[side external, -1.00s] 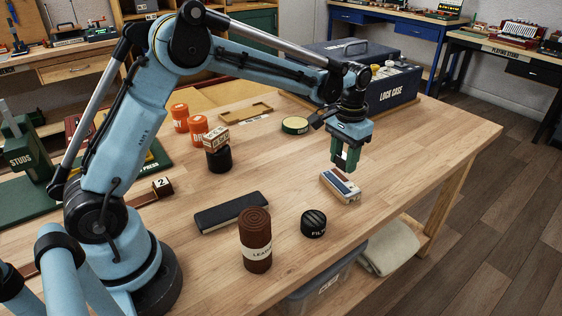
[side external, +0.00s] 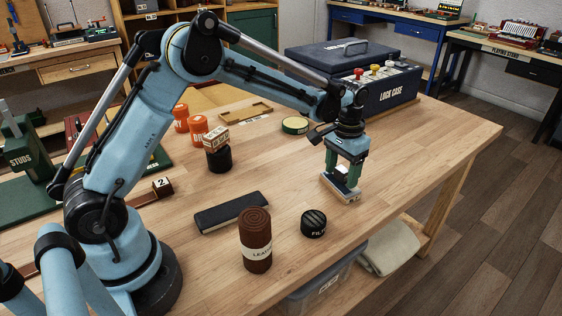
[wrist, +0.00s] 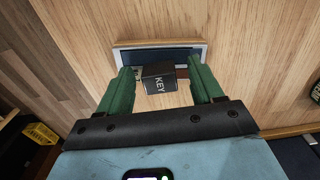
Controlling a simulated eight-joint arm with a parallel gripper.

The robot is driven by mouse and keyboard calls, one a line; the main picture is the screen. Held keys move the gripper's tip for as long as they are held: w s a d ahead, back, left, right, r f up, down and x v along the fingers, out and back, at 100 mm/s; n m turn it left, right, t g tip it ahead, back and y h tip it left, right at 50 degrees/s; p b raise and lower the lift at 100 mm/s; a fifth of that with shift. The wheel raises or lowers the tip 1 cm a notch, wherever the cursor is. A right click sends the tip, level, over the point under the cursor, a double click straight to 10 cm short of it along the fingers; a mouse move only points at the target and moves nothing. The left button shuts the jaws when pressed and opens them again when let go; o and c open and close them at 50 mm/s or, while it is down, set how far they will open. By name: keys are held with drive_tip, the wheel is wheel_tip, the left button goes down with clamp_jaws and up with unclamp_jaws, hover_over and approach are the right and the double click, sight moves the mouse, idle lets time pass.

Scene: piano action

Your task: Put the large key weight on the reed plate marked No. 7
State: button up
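My gripper (side external: 343,184) is lowered over a small pale box with a blue top (side external: 346,196) near the right part of the bench. In the wrist view a black block marked KEY (wrist: 158,78) lies between the two green fingers of my gripper (wrist: 162,82), with a narrow gap showing on each side. The blue-and-white box (wrist: 180,55) shows behind the block; I cannot tell if the block rests on it. In the side view the block is hidden by the fingers. No marking No. 7 is readable in either view.
A bar marked 2 (side external: 161,184) is at left. The lock case (side external: 390,88) stands behind. The bench at right is clear.

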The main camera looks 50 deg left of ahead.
sight(342, 169)
drive_tip(key=shift+r, duration=0.1)
wheel_tip(342, 169, up, 12)
drive_tip(key=s+r+t, duration=0.3)
drive_tip(key=s+r, duration=0.1)
drive_tip(key=s, duration=0.5)
drive_tip(key=s+a+f+t, duration=0.1)
drive_tip(key=s+f+t, duration=0.3)
drive_tip(key=s, duration=0.7)
drive_tip(key=shift+a+f, duration=0.25)
drive_tip(key=shift+f, duration=0.45)
